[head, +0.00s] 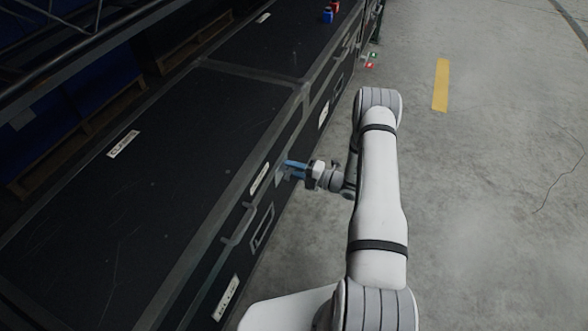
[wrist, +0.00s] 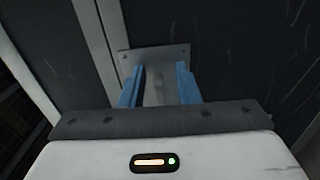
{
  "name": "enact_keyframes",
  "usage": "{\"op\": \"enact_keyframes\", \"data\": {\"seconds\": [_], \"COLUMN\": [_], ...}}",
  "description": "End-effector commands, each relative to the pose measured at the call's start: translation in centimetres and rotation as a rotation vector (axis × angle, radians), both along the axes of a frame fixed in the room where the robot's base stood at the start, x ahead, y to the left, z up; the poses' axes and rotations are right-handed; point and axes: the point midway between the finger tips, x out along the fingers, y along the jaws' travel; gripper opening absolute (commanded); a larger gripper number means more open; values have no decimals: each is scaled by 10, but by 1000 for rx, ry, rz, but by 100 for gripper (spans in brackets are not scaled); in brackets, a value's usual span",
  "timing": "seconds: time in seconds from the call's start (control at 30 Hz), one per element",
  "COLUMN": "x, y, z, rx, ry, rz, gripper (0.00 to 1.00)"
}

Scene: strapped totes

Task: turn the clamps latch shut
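The latch (wrist: 157,60) is a grey metal plate with screws on the side of a large dark case (head: 190,170); it fills the upper middle of the wrist view. A narrow grey piece, perhaps its lever, stands out between my fingers. My gripper (wrist: 160,78) has two blue fingers, spread apart on either side of that piece. I cannot tell whether either finger touches it. In the head view, my gripper (head: 292,170) is at the case's right side, just below the top edge, and hides most of the latch.
Handles and white labels (head: 228,298) line the case's side. Small blue and red objects (head: 328,15) stand on the far case top. Red and green lights (head: 371,61) show near the far end. The grey floor (head: 490,170) with a yellow stripe (head: 441,85) is clear on the right.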

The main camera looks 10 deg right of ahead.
Motion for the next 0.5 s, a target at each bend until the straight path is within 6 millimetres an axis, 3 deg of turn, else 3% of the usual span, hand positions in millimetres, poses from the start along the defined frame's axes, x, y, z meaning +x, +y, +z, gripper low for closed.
{"op": "enact_keyframes", "data": {"seconds": [0.17,0.5], "x": [-6,-39], "y": [-10,-54], "z": [1,1], "rx": [0,0], "ry": [0,1], "rz": [-3,-3], "gripper": [29,29]}}
